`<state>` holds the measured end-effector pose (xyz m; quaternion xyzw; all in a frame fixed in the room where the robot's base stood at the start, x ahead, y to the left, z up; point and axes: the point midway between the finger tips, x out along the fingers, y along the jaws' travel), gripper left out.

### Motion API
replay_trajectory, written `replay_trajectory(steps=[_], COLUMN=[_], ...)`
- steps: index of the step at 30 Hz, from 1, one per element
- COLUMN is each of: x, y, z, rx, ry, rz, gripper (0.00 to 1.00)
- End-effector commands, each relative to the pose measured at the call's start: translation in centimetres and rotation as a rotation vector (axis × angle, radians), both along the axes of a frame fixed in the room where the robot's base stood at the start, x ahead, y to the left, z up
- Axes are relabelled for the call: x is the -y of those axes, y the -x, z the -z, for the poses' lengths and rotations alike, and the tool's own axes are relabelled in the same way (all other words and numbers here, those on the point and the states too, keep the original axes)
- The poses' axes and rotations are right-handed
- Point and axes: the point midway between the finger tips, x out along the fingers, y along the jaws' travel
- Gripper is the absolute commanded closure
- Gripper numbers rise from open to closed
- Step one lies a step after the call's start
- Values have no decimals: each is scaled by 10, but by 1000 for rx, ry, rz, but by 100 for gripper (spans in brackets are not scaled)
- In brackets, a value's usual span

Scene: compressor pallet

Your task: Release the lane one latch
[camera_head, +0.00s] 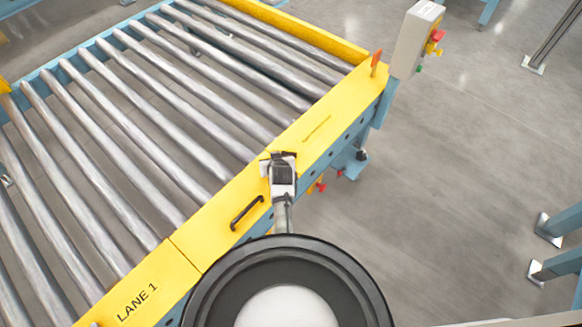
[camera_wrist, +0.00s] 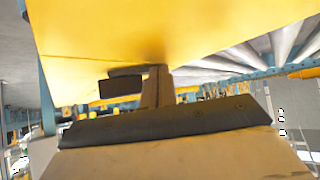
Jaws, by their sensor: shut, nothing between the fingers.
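The yellow rail (camera_head: 215,222) of the roller conveyor carries the words LANE 1 (camera_head: 137,302). An orange-red lever (camera_head: 375,63) stands upright at the rail's far right end. A dark bar handle (camera_head: 246,212) lies on the rail's top. I cannot tell for certain which part is the latch. My gripper (camera_head: 282,158) is shut and empty at the rail's outer edge, beyond the bar handle and well short of the lever. In the wrist view, the yellow rail (camera_wrist: 180,35) fills the top, close to the fingers. Whether they touch it is unclear.
A grey control box (camera_head: 412,42) with red, yellow and green buttons stands by the rail's far right end. Small red knobs (camera_head: 321,187) show below the rail. Steel rollers (camera_head: 150,140) fill the left side. The floor on the right (camera_head: 455,190) is mostly clear.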

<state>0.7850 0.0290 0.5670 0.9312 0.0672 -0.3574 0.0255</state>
Motion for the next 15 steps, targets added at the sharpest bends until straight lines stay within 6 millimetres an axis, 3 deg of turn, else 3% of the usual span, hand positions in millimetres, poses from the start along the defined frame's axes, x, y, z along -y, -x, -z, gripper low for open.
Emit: replay_trajectory(steps=[15], x=[-4], y=[-15], z=[0], rx=[1], ry=[0], rz=[-11], gripper=[100])
